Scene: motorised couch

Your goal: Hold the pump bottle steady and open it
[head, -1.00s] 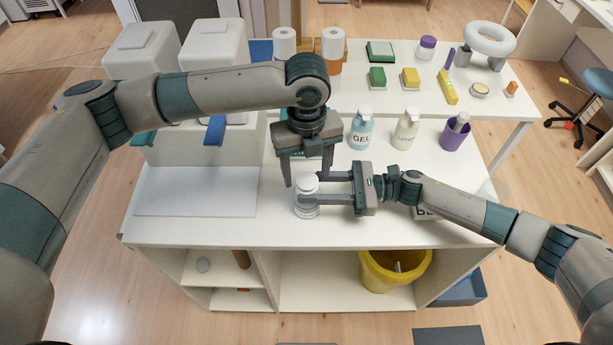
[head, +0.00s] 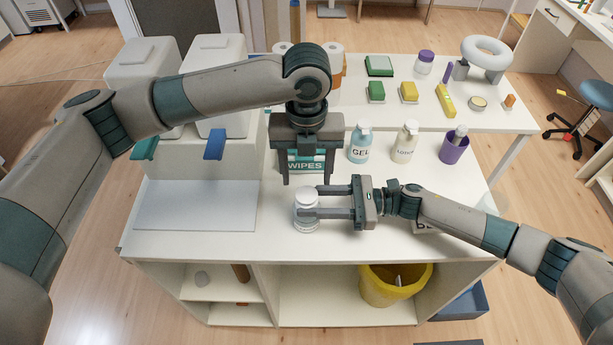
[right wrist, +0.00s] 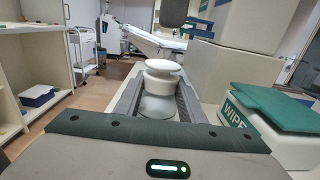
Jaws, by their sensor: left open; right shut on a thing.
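My left gripper (head: 307,181) points down, open and empty, just behind and above the bottle's top. The tip of a dark finger, apparently my left gripper's, shows above the bottle in the right wrist view (right wrist: 174,12).
A green and white WIPES box (head: 305,162) stands behind my left gripper. A pale mat (head: 195,205) lies left.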

